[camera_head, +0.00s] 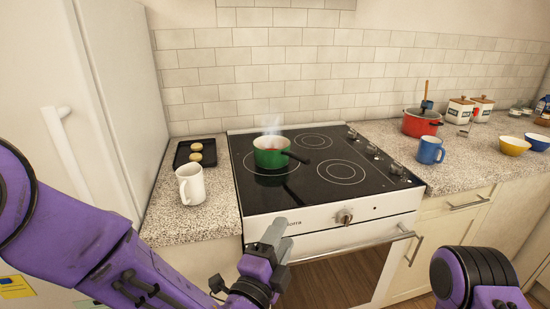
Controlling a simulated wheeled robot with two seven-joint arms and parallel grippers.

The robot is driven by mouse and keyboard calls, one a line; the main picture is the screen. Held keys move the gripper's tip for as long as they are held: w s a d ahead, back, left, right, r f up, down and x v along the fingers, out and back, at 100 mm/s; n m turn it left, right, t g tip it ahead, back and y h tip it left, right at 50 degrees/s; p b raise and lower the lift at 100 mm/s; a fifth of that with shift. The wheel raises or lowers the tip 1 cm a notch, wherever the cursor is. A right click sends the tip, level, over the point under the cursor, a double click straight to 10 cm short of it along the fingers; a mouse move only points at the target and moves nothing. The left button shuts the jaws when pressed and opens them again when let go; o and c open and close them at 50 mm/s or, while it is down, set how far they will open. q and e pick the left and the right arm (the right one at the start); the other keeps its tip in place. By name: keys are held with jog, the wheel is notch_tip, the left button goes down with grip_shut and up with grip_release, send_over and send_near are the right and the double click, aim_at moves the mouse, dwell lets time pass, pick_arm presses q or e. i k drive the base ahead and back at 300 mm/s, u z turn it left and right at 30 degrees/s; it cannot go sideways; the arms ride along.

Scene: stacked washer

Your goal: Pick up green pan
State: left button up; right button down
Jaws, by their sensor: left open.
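The green pan (270,158) stands upright on the back-left burner of the black stove top, with steam rising from it. Its short dark handle points right, toward the middle of the stove. My left gripper (277,236) is in front of the stove's front panel, below the pan in the picture and apart from it. It is open and nothing shows between its fingers. Of my right arm only a purple link shows at the lower right; its gripper is out of view.
A white mug (190,185) and a dark tray (196,153) with two round items sit left of the stove (300,200). A red pot (421,123), blue mug (430,151) and bowls (513,146) stand right. The oven handle (355,246) sticks out in front. The other burners are clear.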

aim_at(264, 159)
jog(key=i, duration=1)
